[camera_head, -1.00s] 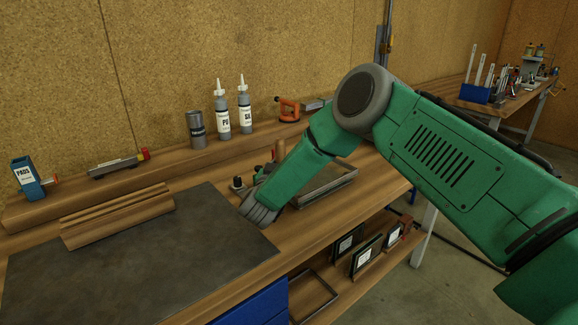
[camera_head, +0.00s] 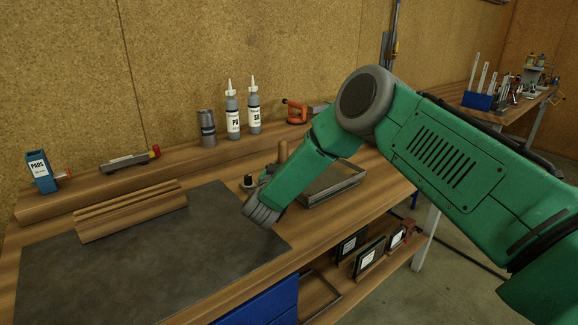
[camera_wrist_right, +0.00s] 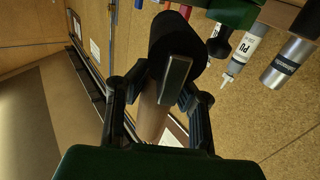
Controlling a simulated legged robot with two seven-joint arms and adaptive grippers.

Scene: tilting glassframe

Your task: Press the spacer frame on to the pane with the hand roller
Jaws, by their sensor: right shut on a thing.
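My right gripper (camera_wrist_right: 158,108) is shut on the hand roller. The roller has a wooden handle (camera_wrist_right: 150,118), a grey metal bracket and a black cylinder (camera_wrist_right: 178,40) beyond the fingers. A shallow rectangular metal frame (camera_head: 335,193) lies on the bench right of the hand, partly behind my arm. I cannot tell whether it is the spacer frame, and I cannot make out the pane. My left gripper is not in view.
The dark mat (camera_head: 130,265) covers the bench's left part, with wooden strips (camera_head: 130,212) at its back. The back ledge holds two bottles (camera_head: 232,115), a grey can (camera_head: 206,128) and an orange-handled tool (camera_head: 296,112). Dark framed pieces (camera_head: 368,255) stand on the lower shelf.

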